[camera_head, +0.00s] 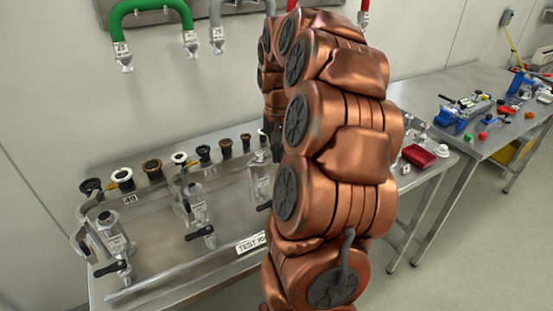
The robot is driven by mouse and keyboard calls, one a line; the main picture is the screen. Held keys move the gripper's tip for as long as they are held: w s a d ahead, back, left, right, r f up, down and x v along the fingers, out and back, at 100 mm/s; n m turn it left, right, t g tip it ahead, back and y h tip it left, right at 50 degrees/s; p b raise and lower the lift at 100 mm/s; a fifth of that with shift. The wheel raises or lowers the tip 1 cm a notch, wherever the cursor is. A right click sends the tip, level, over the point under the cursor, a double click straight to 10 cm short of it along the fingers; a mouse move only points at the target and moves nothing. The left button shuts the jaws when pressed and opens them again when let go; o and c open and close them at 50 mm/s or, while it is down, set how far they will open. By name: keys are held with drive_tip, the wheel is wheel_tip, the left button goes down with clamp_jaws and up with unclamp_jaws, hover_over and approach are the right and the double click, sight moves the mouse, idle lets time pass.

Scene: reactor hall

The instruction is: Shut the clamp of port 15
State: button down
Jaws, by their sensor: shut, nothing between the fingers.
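My gripper (275,150) is the dark piece at the end of my copper-coloured arm, mostly hidden behind the arm links. It points down over the right part of a steel bench, close to the row of ports, and is shut and empty. Ports with dark, white and brown rings line the back of the bench, among them a black one (91,186), a white one (123,175) and a brown one (152,167). A label below them reads 40. I cannot make out a label 15, so I cannot tell which clamp is that of port 15, or its state.
Metal fittings with black handles stand on the bench (160,225), at left (113,235) and middle (198,208). Green (150,5) and grey hoses hang on the wall above. At right, a table (455,90) holds blue tools, beside a red tray (419,155).

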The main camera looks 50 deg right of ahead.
wheel_tip(320, 180, up, 7)
drive_tip(key=shift+s+a, duration=0.2)
drive_tip(key=shift+s, duration=0.05)
idle(1.0)
